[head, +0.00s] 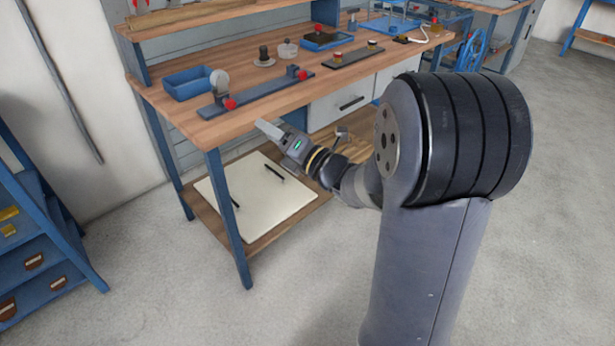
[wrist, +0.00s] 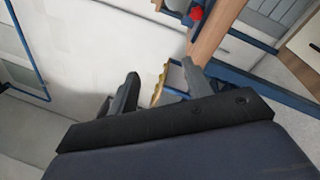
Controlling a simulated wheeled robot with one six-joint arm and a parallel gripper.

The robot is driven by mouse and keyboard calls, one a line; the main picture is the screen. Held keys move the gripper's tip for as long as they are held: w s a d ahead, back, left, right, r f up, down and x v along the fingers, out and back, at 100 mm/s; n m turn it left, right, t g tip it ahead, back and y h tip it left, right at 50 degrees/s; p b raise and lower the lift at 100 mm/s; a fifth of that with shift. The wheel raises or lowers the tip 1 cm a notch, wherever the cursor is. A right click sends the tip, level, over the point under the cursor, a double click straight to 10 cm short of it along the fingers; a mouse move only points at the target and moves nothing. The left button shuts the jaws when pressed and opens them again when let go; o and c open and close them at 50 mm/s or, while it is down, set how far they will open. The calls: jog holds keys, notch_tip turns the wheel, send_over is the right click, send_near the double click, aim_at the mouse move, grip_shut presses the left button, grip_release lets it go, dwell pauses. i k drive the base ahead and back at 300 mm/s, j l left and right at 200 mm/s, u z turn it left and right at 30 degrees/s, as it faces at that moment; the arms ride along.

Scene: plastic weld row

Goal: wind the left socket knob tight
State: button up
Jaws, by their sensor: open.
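A long grey-blue bar (head: 262,90) lies along the near edge of the workbench. It carries a left red knob (head: 229,103), with a pale round disc (head: 219,79) upright beside it, and a right red knob (head: 302,74). How tight either knob is cannot be seen. My gripper (head: 268,128) is in front of the bench edge, below and right of the left red knob, apart from it. In the wrist view my gripper (wrist: 161,82) is open, with nothing between its fingers. One red knob (wrist: 197,13) shows at the top of that view; which one I cannot tell.
A blue tray (head: 188,82) sits left of the bar. Behind it are a dark plate with two small knobs (head: 352,57), a blue bin (head: 326,40) and small round parts. The bench's blue leg (head: 229,215) and lower shelf board (head: 257,198) are below. Floor in front is clear.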

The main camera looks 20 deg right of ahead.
aim_at(229, 104)
jog(key=k+j+z, duration=0.4)
jog(key=i+l+u, duration=0.4)
jog(key=i, duration=0.25)
jog(key=i+l+u, duration=0.4)
jog(key=i+l, duration=0.15)
jog(key=l, duration=0.25)
